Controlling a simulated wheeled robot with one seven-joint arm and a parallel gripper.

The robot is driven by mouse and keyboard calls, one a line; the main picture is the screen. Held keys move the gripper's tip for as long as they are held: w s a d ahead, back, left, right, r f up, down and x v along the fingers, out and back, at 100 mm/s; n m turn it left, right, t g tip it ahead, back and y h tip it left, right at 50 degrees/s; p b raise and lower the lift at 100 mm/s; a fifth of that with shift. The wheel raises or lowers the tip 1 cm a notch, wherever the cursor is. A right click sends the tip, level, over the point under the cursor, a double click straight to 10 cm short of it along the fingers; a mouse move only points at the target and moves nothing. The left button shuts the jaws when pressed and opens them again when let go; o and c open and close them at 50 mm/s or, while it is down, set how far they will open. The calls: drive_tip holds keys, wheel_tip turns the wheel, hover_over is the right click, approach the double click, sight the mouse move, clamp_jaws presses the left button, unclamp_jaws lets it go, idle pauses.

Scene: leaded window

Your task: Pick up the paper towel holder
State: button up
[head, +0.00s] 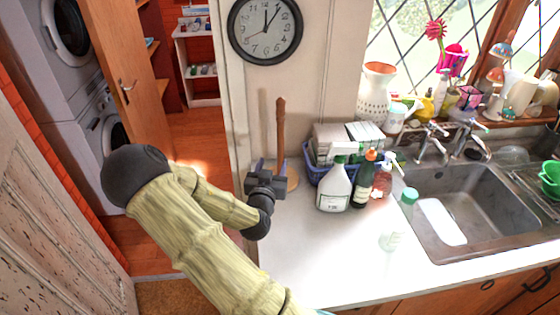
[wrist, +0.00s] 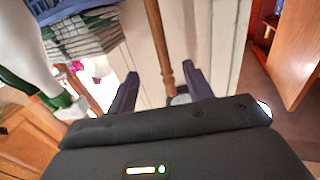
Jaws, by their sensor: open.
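The paper towel holder is a bare upright wooden post (head: 281,130) on a round base, part of which shows right of my gripper. It stands on the white counter near its left end, by the wall. My gripper (head: 269,168) is open and low at the post, hiding its lower part in the head view. In the wrist view the post (wrist: 157,40) runs down between the two spread fingers (wrist: 162,76). I cannot tell whether either finger touches it.
A blue basket (head: 322,178) with paper stacks stands close right of the holder. A white spray bottle (head: 334,188) and other bottles stand before it, left of the sink (head: 465,205). The front left counter (head: 300,255) is clear. A wall clock (head: 265,28) hangs above.

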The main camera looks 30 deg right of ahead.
sight(280, 140)
drive_tip(key=p+x, duration=0.3)
drive_tip(key=x, duration=0.5)
drive_tip(key=shift+w+d+r, duration=0.1)
drive_tip(key=shift+w+d, duration=0.05)
drive_tip(key=shift+w, duration=0.1)
drive_tip(key=shift+w+d, duration=0.2)
drive_tip(key=shift+w, duration=0.1)
drive_tip(key=shift+w+d+r+p, duration=0.1)
drive_tip(key=shift+w+d+p, duration=0.3)
drive_tip(key=shift+p, duration=0.1)
drive_tip(key=p+x, duration=0.2)
drive_tip(key=x, duration=0.2)
drive_tip(key=shift+c, duration=0.2)
clamp_jaws()
